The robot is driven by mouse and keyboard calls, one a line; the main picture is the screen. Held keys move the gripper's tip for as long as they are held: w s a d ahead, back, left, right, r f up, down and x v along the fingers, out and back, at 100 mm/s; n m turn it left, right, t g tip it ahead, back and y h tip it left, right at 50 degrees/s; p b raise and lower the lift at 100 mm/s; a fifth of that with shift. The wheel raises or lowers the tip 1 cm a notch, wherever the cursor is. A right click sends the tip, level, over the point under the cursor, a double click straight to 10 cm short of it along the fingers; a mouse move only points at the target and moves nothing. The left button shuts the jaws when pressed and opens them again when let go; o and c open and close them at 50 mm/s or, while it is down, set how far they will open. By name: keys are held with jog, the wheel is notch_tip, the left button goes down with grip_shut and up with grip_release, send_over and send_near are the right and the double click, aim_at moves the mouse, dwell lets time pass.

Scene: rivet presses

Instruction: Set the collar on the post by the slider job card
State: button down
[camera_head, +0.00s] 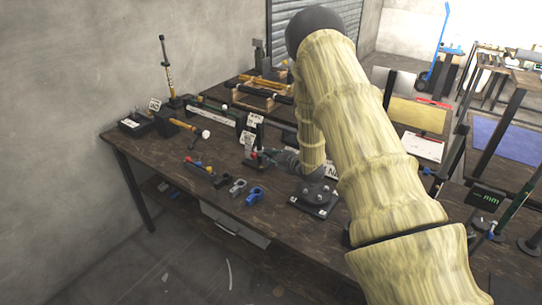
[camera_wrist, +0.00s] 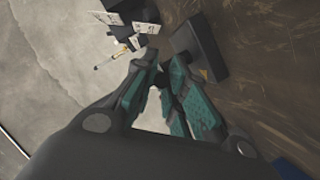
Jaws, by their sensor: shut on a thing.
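My gripper (camera_wrist: 160,72) has its teal-padded fingers closed in on a small dark thing between the tips, taken to be the collar; the fingers hide most of it. In the head view my gripper (camera_head: 261,157) is low over the bench, beside a dark upright post (camera_head: 259,135). In the wrist view a dark post on a square base (camera_wrist: 206,48) stands just right of the fingertips, apart from the held thing as far as I can tell. White cards (camera_head: 249,138) stand by the post in the head view; their print is too small to read.
On the bench (camera_head: 150,170) in front of my gripper lie a grey clamp-like part (camera_head: 238,187), a blue one (camera_head: 255,194) and a tool with a red end (camera_head: 199,167).

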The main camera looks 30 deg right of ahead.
jog(key=shift+f+b, duration=0.3)
jog(key=shift+f, duration=0.55)
jog(key=shift+r, duration=0.1)
jog(key=c, duration=1.4)
grip_release()
jog(key=shift+c, duration=0.2)
jog(key=shift+r, duration=0.1)
